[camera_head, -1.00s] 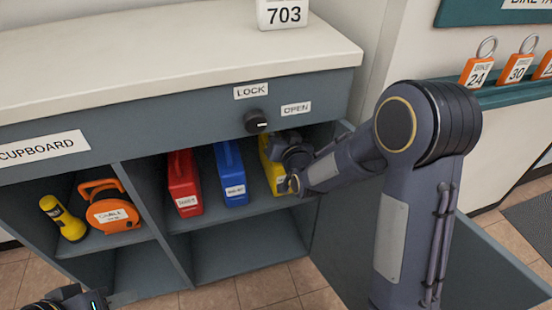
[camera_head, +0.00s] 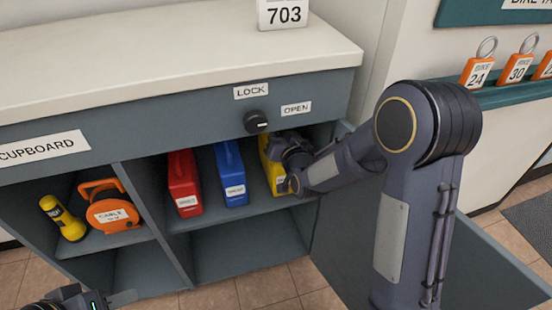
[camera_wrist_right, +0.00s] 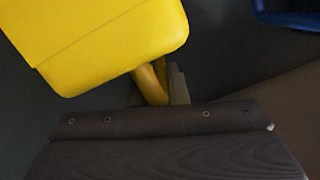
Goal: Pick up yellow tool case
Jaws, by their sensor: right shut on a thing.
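The yellow tool case (camera_head: 270,168) stands on the upper shelf of the open cupboard, at the right end. My right arm reaches in from the right and its wrist covers much of the case. In the right wrist view the case (camera_wrist_right: 110,35) fills the upper left, and its yellow handle (camera_wrist_right: 152,84) runs down to my right gripper (camera_wrist_right: 165,90). That gripper is shut on the handle; its fingertips are mostly hidden. My left gripper (camera_head: 95,301) is at the bottom left edge of the head view, partly cut off, away from the case.
A blue case (camera_head: 231,175) and a red case (camera_head: 184,184) stand left of the yellow one. An orange cable reel (camera_head: 110,212) and a yellow flashlight (camera_head: 64,218) are in the left compartment. The cupboard door (camera_head: 440,245) hangs open at right. The lower shelf is empty.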

